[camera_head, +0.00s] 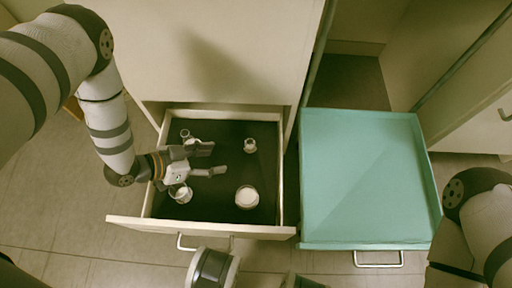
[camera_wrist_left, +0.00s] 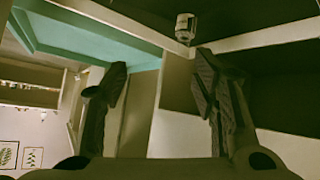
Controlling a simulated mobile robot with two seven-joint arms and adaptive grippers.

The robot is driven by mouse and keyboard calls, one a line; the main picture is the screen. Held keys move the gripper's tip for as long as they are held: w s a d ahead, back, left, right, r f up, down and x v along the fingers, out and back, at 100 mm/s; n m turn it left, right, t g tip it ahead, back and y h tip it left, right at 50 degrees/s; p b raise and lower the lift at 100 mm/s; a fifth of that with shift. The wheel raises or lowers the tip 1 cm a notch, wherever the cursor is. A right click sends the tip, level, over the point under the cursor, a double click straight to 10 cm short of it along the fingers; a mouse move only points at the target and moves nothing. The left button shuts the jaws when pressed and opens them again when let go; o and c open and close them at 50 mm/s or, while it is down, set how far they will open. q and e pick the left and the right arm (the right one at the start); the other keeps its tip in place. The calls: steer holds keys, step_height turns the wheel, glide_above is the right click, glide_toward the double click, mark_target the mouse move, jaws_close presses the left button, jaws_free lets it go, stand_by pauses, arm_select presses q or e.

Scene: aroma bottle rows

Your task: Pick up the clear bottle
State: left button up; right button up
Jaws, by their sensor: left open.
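An open drawer (camera_head: 122,222) with a dark floor holds several small bottles. A clear glass one (camera_head: 181,194) stands at the front left, partly behind my left gripper (camera_head: 214,160). Another clear one (camera_head: 186,135) is at the back left, partly covered by the gripper. A small pale-topped bottle (camera_head: 250,145) is at the back right, and a wider one with a white top (camera_head: 247,196) is at the front right. My left gripper is open and empty over the drawer, its fingers pointing right. In the left wrist view a shiny bottle (camera_wrist_left: 185,28) shows beyond the open fingers (camera_wrist_left: 162,64).
A teal tray-like surface (camera_head: 360,175) with a raised rim lies right of the drawer. A pale cabinet front (camera_head: 215,50) rises behind the drawer. The drawer walls stand close around my left gripper. Part of my right arm shows at the right edge.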

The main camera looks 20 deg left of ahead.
mark_target(247, 141)
arm_select(q)
steer(key=w+d+f+m+h+b, duration=0.1)
steer(key=w+f+b, duration=0.1)
steer(key=w, duration=0.1)
steer(key=w+d+f+m+h+b, duration=0.1)
steer(key=w+f+b, duration=0.1)
steer(key=w, duration=0.1)
steer(key=w+d+f+m+t+h+b, duration=0.1)
steer(key=w+f+b, duration=0.1)
steer(key=w+f, duration=0.1)
steer(key=shift+w+f+m+h+b, duration=0.1)
steer(key=shift+w+m+h+b, duration=0.2)
steer(key=shift+m+b, duration=0.1)
steer(key=shift+w+d+f, duration=0.1)
steer(key=shift+w+d, duration=0.1)
steer(key=shift+d, duration=0.05)
steer(key=b+x, duration=0.2)
steer(key=x, duration=0.1)
steer(key=b+x, duration=0.1)
steer(key=x, duration=0.1)
steer(key=shift+w+a+f, duration=0.2)
steer(key=shift+a+f, duration=0.15)
steer(key=shift+f, duration=0.1)
steer(key=shift+r, duration=0.15)
arm_select(e)
steer(key=s+f+g, duration=0.2)
steer(key=s+f, duration=0.1)
steer(key=f, duration=0.6)
steer(key=shift+f, duration=0.4)
